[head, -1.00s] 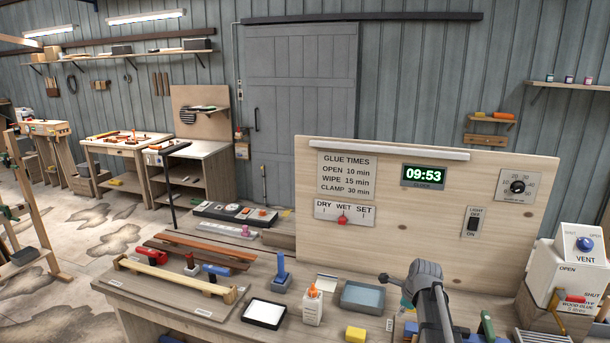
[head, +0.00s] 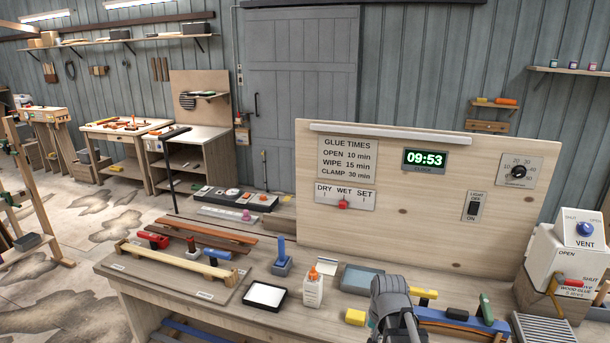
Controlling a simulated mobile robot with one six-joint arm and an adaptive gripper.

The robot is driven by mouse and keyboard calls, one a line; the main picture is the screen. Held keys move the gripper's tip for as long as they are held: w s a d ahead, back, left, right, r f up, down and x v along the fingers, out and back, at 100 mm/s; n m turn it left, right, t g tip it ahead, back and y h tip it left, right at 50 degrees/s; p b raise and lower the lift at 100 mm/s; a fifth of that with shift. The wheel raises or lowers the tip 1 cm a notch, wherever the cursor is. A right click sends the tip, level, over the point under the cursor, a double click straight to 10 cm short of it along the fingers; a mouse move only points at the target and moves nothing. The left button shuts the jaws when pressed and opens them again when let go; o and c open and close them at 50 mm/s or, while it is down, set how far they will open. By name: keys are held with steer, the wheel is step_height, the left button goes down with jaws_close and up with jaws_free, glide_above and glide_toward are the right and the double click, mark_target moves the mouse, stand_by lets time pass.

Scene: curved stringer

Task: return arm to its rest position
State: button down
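My arm (head: 393,305) shows at the bottom of the head view, right of centre, in front of the workbench (head: 120,283). Its grey rounded link covers part of the bench's front edge. My gripper's fingers cannot be made out, so I cannot tell whether it is open or shut or holds anything. A yellow block (head: 355,317) lies on the bench just left of the arm. A blue curved piece (head: 455,322) with a yellow clamp and a green clamp lies just right of it, partly hidden by the arm.
A glue bottle (head: 313,289), a white-lined tray (head: 266,295) and a grey-blue tray (head: 360,279) stand left of the arm. The panel (head: 420,220) with a clock reading 09:53 rises behind. A white glue dispenser (head: 560,255) stands at right. Open floor lies left.

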steer(key=s+n, duration=0.1)
steer(key=s+a+n, duration=0.1)
steer(key=n, duration=0.1)
steer(key=s+n, duration=0.1)
steer(key=s, duration=0.1)
steer(key=shift+a+f+n, duration=0.1)
steer(key=shift+a+n, duration=0.25)
steer(key=shift+n, duration=0.05)
stand_by(1.1)
